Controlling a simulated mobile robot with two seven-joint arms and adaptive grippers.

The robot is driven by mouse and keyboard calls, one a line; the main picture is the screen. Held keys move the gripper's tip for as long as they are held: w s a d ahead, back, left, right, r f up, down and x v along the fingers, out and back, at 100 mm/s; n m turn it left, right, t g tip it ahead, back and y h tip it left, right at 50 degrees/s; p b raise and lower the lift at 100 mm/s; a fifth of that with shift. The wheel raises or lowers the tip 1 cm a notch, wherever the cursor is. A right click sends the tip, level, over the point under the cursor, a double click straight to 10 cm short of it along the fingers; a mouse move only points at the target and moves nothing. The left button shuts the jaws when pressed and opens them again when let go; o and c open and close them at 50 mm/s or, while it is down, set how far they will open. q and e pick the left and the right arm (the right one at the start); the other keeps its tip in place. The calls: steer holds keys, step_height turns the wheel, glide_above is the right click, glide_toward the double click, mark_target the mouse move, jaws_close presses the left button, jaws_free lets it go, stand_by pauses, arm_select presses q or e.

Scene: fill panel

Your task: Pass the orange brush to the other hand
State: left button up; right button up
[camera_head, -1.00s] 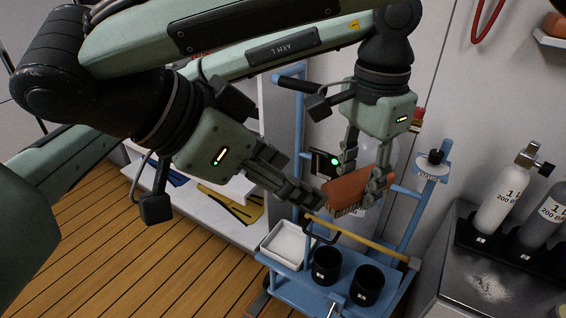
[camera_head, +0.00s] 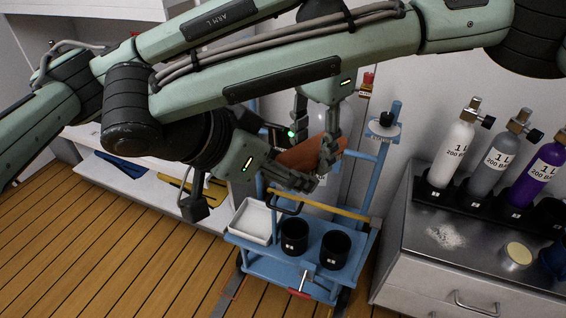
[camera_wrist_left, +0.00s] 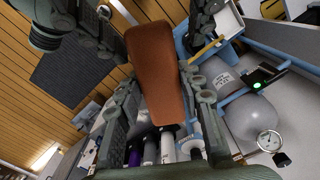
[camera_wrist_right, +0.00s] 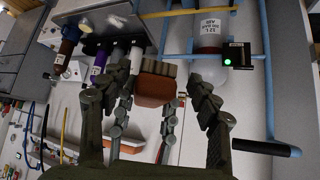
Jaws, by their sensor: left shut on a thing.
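The orange brush (camera_head: 298,156) is held in the air above the blue cart. My left gripper (camera_head: 318,140) comes down from above and is shut on it. In the left wrist view the brush (camera_wrist_left: 158,80) lies lengthwise between the left fingers. My right gripper (camera_head: 304,182) reaches in from the left of the picture, close under the brush's near side. In the right wrist view the brush (camera_wrist_right: 155,90) shows end-on between the spread right fingers, with a gap on the right side.
The blue cart (camera_head: 270,268) below carries a white tray (camera_head: 250,238) and two black cups (camera_head: 295,235). A counter (camera_head: 470,255) with several gas bottles (camera_head: 455,145) stands at the right. My crossed arms fill the top of the head view.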

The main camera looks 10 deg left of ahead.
steer(key=c, duration=1.2)
arm_select(q)
steer(key=o, duration=1.3)
